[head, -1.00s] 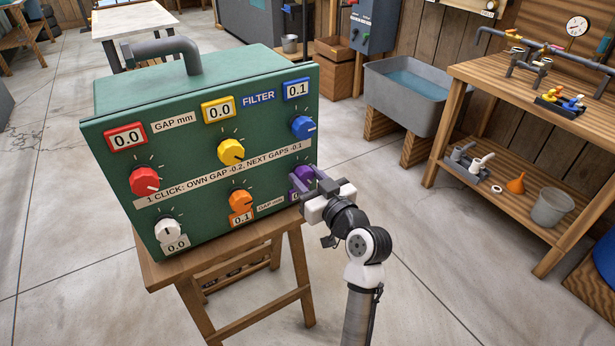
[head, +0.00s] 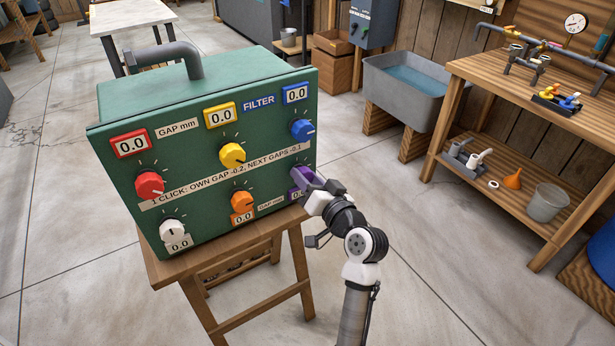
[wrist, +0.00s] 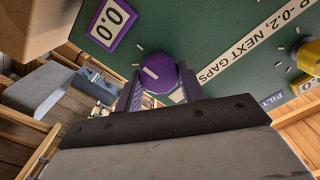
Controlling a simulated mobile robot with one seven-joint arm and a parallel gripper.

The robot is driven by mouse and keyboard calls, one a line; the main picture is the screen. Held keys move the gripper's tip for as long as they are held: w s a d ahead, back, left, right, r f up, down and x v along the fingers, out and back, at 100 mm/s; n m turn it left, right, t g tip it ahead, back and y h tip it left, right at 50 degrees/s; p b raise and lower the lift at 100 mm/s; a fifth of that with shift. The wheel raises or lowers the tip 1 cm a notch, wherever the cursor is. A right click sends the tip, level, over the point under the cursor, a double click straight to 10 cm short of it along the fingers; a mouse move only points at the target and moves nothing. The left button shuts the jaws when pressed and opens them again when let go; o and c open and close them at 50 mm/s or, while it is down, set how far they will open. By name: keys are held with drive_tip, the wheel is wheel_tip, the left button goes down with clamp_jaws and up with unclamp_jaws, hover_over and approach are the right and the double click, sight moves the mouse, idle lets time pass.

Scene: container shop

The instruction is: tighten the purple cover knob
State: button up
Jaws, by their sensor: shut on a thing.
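The green filter box (head: 215,105) stands on a wooden stand, its knob panel facing me. The purple knob (wrist: 158,72) is at the panel's lower right, and its display (wrist: 115,20) reads 0.0. My gripper (head: 311,184) is shut on the purple knob, with one finger on each side in the wrist view. In the head view it partly hides the knob and its display. The red (head: 130,144), yellow (head: 220,114), blue (head: 296,93), orange (head: 243,218) and white (head: 179,243) displays also read 0.0.
The wooden stand (head: 255,240) carries the box. A grey sink (head: 405,95) with water is behind on the right, beside a wooden workbench (head: 540,85) with pipes and fittings. The concrete floor around the stand is open.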

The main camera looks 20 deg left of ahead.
idle(0.4)
drive_tip(key=o, duration=1)
drive_tip(key=b+v, duration=0.4)
drive_tip(key=v, duration=1)
